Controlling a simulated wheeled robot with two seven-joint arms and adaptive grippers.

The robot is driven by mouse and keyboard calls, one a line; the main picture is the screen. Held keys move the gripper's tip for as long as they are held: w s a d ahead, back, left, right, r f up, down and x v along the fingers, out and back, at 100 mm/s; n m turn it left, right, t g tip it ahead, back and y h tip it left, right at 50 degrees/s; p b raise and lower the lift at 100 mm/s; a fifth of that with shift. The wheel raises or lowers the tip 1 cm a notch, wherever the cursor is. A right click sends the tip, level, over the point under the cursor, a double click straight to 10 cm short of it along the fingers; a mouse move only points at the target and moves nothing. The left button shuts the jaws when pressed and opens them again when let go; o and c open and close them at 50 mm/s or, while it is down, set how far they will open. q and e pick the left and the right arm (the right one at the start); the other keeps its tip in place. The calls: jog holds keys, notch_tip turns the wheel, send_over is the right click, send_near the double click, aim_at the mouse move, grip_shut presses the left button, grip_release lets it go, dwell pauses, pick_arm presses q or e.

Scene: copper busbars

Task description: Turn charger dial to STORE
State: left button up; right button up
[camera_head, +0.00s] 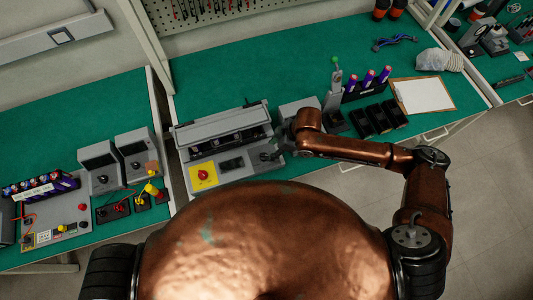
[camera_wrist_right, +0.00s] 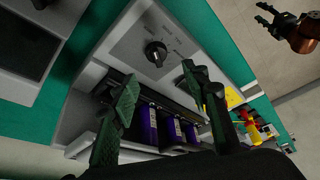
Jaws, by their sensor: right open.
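The charger (camera_head: 225,135) is a grey box on the green bench, and my right gripper (camera_head: 277,150) is over its right end in the head view. In the right wrist view, the black charger dial (camera_wrist_right: 155,53) sits on a light grey panel with printed labels around it, too small to read surely. My right gripper (camera_wrist_right: 158,71) is open, its dark green fingers on either side of the dial's line, with the dial just beyond the tips. Contact is not visible. My left gripper (camera_wrist_right: 275,16) shows at the top right of the wrist view, open and empty.
Purple cells (camera_wrist_right: 148,125) lie in the charger's bay beside the dial panel. A red knob on a yellow plate (camera_head: 203,182) is at the charger's left front. Black bins (camera_head: 378,118) and a clipboard (camera_head: 424,95) stand to the right. Grey meters (camera_head: 137,148) stand left.

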aim_at(265, 155)
jog(key=x, duration=0.7)
jog(key=shift+w+d+f+b, duration=0.1)
jog(key=shift+w+f+b, duration=0.1)
jog(key=shift+f+b, duration=0.15)
jog(key=c, duration=1.2)
